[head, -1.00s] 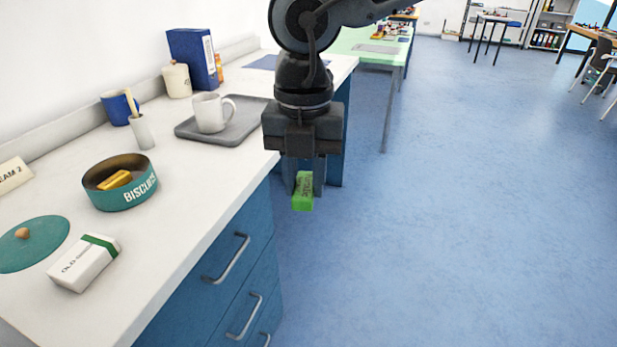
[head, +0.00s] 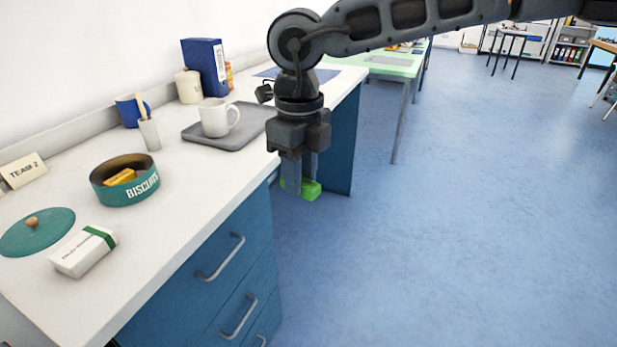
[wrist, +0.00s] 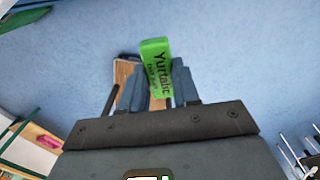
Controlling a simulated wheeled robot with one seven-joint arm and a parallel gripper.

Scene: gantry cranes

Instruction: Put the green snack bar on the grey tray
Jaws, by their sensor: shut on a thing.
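The green snack bar (head: 311,190) is held between the fingers of my gripper (head: 299,180), just off the front edge of the counter. In the wrist view the bar (wrist: 157,70) shows dark lettering and sticks out past the fingertips. My gripper (wrist: 152,85) is shut on it there. The grey tray (head: 245,137) lies on the counter, to the left of and beyond my gripper. A white mug (head: 214,118) stands on the tray's left part. The tray's right end is partly hidden behind my gripper.
On the counter (head: 190,190) stand a teal biscuit tin (head: 110,192) with a yellow bar inside, its lid (head: 50,236), a white box (head: 80,258), a pen cup (head: 149,135), a blue mug (head: 128,112), a cream jar (head: 188,88) and a blue box (head: 205,70). Open floor lies right.

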